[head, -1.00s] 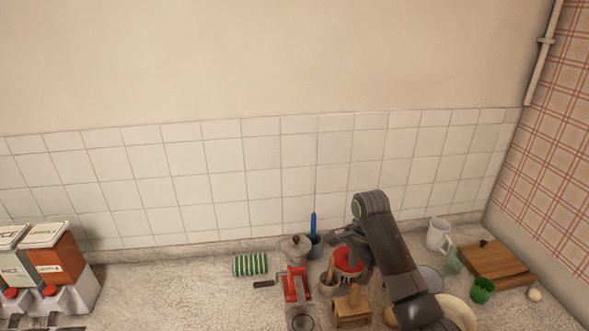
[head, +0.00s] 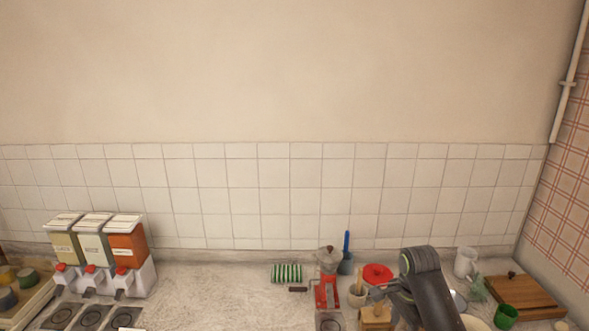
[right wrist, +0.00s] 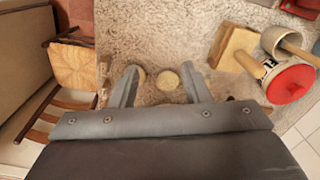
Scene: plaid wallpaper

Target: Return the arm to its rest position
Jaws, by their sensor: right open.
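My right arm (head: 430,290) reaches over the right part of the counter in the head view. My right gripper (right wrist: 160,85) is open in the right wrist view, its two fingers apart with nothing held between them. In the head view the gripper is small and partly hidden by the arm, near a wooden box (head: 376,315) and a red-topped item (head: 377,273). My left gripper is not in view.
A red grinder (head: 327,290), a green-striped roll (head: 286,273), a white mug (head: 465,262), a green cup (head: 505,316) and a wooden board (head: 522,296) stand on the counter. Dispensers (head: 125,245) stand left. The counter's middle-left is clear. A chair (right wrist: 75,65) shows beyond the counter edge.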

